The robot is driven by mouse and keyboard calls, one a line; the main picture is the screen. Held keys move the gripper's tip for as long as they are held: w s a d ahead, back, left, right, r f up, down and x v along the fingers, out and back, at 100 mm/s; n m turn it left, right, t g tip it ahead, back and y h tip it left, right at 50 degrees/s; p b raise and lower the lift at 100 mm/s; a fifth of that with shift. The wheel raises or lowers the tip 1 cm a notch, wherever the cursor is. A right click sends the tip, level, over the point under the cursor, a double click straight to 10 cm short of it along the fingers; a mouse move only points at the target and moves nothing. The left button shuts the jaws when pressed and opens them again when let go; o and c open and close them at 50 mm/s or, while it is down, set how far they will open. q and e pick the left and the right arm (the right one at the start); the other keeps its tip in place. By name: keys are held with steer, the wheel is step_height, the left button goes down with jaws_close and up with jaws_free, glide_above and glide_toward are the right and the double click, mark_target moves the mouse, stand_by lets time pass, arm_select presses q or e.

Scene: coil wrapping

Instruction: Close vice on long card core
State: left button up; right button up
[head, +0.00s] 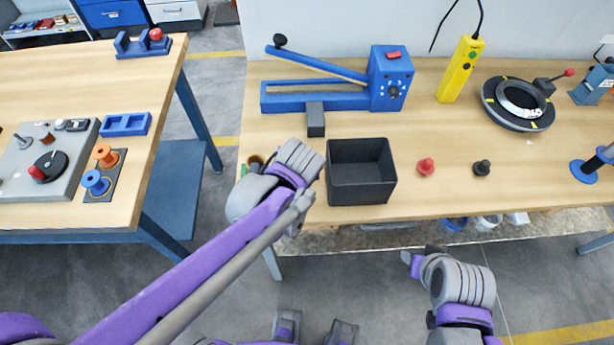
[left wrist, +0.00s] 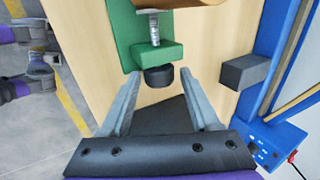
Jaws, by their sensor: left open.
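The green vice (left wrist: 122,30) has a metal screw (left wrist: 154,28) and a dark round knob (left wrist: 158,77). A brown piece (left wrist: 195,14), probably the card core, shows at the top of the left wrist view, cut off by the frame. In the head view, only bits of the green vice (head: 243,171) and a brown end (head: 257,160) show beside my left arm. My left gripper (left wrist: 159,80) is open, its fingers on either side of the knob; contact cannot be told.
A black bin (head: 361,199) stands right of my left arm. A blue lever device (head: 391,80) with a grey block (head: 316,119) stands behind. Red (head: 426,167) and black (head: 482,168) knobs lie right of the bin. A gap separates the left table (head: 150,100).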

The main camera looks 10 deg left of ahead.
arm_select(q)
steer(key=shift+s+t+y, duration=0.3)
steer(key=shift+s+t, duration=0.05)
steer(key=shift+t, duration=0.65)
steer(key=shift+w, duration=0.1)
